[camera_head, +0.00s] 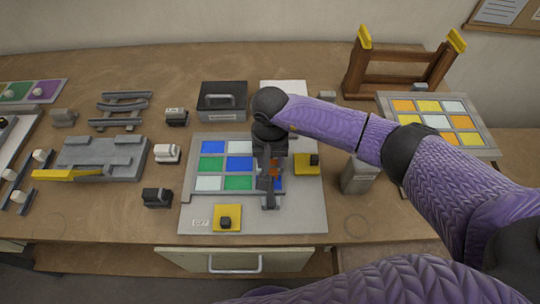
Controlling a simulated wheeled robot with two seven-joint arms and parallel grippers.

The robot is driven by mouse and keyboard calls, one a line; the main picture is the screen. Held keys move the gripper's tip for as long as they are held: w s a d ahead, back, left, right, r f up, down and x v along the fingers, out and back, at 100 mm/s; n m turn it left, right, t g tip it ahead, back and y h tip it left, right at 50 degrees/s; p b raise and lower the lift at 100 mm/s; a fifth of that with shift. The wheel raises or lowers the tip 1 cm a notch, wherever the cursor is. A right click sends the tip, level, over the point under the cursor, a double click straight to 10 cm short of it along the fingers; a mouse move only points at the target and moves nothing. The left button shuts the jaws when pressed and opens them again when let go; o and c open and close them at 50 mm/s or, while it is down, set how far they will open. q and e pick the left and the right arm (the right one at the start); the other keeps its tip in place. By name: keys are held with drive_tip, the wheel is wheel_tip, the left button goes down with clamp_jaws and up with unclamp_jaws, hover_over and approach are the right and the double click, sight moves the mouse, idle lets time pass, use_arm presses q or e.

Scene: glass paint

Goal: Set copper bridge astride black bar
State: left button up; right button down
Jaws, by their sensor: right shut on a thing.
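My right gripper (269,178) reaches in from the right and points down over the right part of the coloured glass panel (212,164). It is shut on a small copper-orange piece (275,170), which I take to be the copper bridge; the fingers hide most of it. A dark bar-like shape (268,201) shows just below the fingers; I cannot tell whether it is the black bar or part of the gripper. Whether the copper piece touches anything below is hidden. My left gripper is not in view.
A yellow block with a black knob (312,164) stands close right of the gripper, another (227,218) at the panel's front. A grey upright block (358,176) stands further right. A black case (222,100) and wooden frame (405,80) are behind. The front right table is fairly clear.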

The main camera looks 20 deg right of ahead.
drive_tip(key=shift+r, duration=0.1)
use_arm(q)
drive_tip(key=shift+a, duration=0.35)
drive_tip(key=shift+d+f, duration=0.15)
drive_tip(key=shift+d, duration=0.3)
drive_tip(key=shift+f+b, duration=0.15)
drive_tip(key=shift+b, duration=0.15)
use_arm(e)
drive_tip(key=shift+f, duration=0.3)
drive_tip(key=shift+f+b, duration=0.3)
drive_tip(key=shift+b, duration=0.2)
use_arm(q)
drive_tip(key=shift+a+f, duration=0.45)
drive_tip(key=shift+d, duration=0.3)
